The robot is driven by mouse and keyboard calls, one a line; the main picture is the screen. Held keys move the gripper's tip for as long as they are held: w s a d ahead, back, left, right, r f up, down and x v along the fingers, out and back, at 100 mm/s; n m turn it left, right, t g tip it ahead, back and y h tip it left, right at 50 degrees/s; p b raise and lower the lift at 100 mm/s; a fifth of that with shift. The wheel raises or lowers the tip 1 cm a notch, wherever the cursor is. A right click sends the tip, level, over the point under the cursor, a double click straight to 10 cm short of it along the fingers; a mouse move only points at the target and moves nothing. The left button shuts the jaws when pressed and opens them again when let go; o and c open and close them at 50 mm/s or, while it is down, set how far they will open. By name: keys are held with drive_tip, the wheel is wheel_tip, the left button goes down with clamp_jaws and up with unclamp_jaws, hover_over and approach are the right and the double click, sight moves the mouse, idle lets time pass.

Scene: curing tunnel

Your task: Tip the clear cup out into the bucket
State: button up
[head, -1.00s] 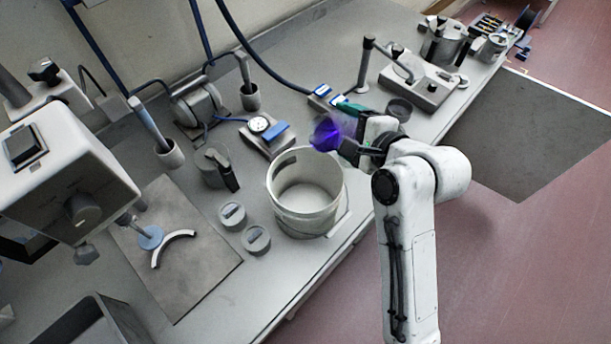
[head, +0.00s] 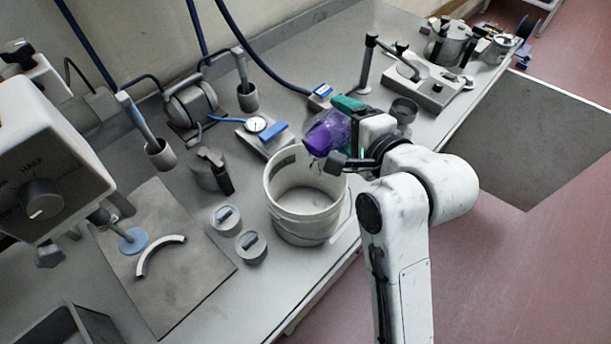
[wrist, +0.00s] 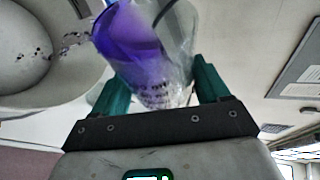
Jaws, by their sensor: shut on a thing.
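The clear cup (head: 340,128) holds purple contents and is tilted, its mouth toward the left. It is above the back right rim of the white bucket (head: 305,228). My gripper (head: 346,135) is shut on the cup from the right. In the wrist view the cup (wrist: 180,45) sits between the green fingers of my gripper (wrist: 160,85), with purple along its left side. Small dark specks show below the cup mouth and, in the wrist view, against the bucket (wrist: 75,70). The bucket's inside looks pale; its bottom is partly seen.
Two small grey lidded pots (head: 252,246) and a grey canister (head: 208,170) stand left of the bucket. A dark open cup (head: 404,110) stands behind my gripper. The bench's front edge runs close by the bucket.

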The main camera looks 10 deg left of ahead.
sight(311, 120)
drive_tip(key=shift+s+a+r+b, duration=0.15)
drive_tip(key=shift+s+a+b, duration=0.1)
drive_tip(key=shift+b, duration=0.2)
drive_tip(key=shift+s+a+f+n+t+h+b, duration=0.25)
drive_tip(key=shift+n+t+b, duration=0.25)
drive_tip(key=shift+n+b, duration=0.3)
drive_tip(key=shift+s+a+f+n+t+h+b, duration=0.15)
drive_tip(key=shift+f+n+t+b, duration=0.2)
drive_tip(key=shift+n+t+b, duration=0.35)
idle(1.1)
drive_tip(key=shift+s+a+r+n+t+b, duration=0.15)
drive_tip(key=shift+s+r+n+t+b, duration=0.25)
drive_tip(key=shift+n+b, duration=0.3)
idle(0.8)
drive_tip(key=shift+s+a+r+b, duration=0.1)
drive_tip(key=shift+a+b, duration=0.05)
drive_tip(key=shift+b, duration=0.2)
drive_tip(key=n+b, duration=0.1)
drive_tip(key=s+a+n+t+b, duration=0.1)
drive_tip(key=n+b, duration=0.1)
drive_tip(key=shift+s+r+t+y, duration=0.2)
drive_tip(key=shift+r+t+y, duration=0.1)
drive_tip(key=shift+r, duration=0.05)
drive_tip(key=shift+s+a+r+n, duration=0.15)
drive_tip(key=shift+r+n, duration=0.1)
drive_tip(key=shift+n, duration=0.15)
drive_tip(key=s+n+t+b, duration=0.1)
drive_tip(key=n+b, duration=0.1)
drive_tip(key=shift+a+y+b, duration=0.4)
drive_tip(key=shift+s+r, duration=0.15)
